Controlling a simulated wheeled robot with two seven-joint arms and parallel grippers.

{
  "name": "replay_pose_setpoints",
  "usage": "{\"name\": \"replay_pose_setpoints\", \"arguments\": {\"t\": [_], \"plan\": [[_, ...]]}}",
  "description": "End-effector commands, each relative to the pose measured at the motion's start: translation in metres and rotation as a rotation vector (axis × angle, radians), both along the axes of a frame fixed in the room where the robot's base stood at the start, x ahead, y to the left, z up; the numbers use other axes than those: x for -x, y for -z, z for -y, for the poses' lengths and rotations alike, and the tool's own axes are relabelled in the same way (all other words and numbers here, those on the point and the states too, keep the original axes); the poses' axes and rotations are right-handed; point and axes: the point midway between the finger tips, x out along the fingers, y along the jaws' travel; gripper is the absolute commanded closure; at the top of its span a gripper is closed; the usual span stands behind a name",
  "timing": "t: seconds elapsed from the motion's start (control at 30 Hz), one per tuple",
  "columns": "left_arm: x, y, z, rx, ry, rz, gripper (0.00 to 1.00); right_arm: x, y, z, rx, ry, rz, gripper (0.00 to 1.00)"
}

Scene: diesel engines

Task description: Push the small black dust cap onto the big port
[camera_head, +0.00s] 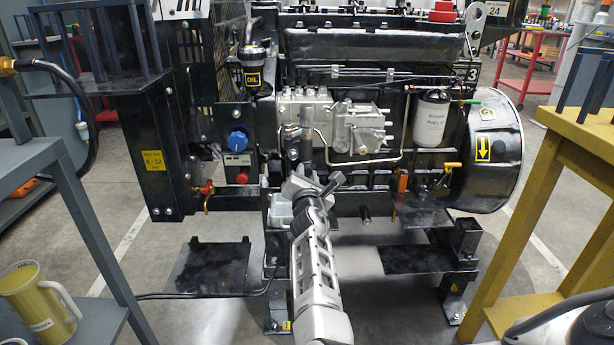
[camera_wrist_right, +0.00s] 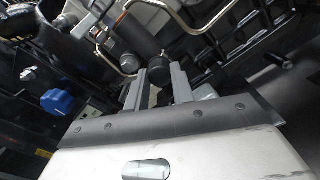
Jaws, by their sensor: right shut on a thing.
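My right gripper (camera_head: 314,181) reaches up to the front of the engine, below the silver pump block. In the right wrist view its two grey fingers (camera_wrist_right: 157,88) are closed on a small black dust cap (camera_wrist_right: 158,97), which is dark and partly hidden between them. A dark cylindrical fitting (camera_wrist_right: 155,68) lies right beyond the fingertips; I cannot tell whether the cap touches it. Another dark cylinder with a grey end (camera_wrist_right: 123,38) is further up. I cannot tell which is the big port. In the head view the gripper hides the cap. My left gripper is not in view.
The silver pump block (camera_head: 330,115) and bent metal pipes (camera_head: 367,163) are close above the gripper. A blue knob (camera_head: 237,139) is to the left and a white filter (camera_head: 431,118) to the right. A grey table (camera_head: 40,160) and a yellow table (camera_head: 565,130) flank the engine.

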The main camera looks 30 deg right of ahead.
Motion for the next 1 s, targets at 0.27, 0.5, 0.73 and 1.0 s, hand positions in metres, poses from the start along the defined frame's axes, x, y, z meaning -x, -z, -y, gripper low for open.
{"name": "replay_pose_setpoints", "arguments": {"t": [0.27, 0.5, 0.73, 1.0], "plan": [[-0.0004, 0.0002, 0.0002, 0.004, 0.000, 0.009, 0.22, -0.0020, 0.0005, 0.0019, 0.001, 0.001, 0.000, 0.96], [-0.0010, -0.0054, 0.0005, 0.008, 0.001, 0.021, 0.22, -0.0020, 0.0002, 0.0015, 0.000, 0.001, 0.000, 0.50], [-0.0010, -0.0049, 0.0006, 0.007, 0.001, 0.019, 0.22, -0.0021, 0.0002, 0.0014, 0.000, 0.000, 0.000, 0.54], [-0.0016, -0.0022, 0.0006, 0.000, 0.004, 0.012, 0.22, -0.0007, -0.0004, 0.0004, 0.000, 0.000, 0.000, 0.54]]}}
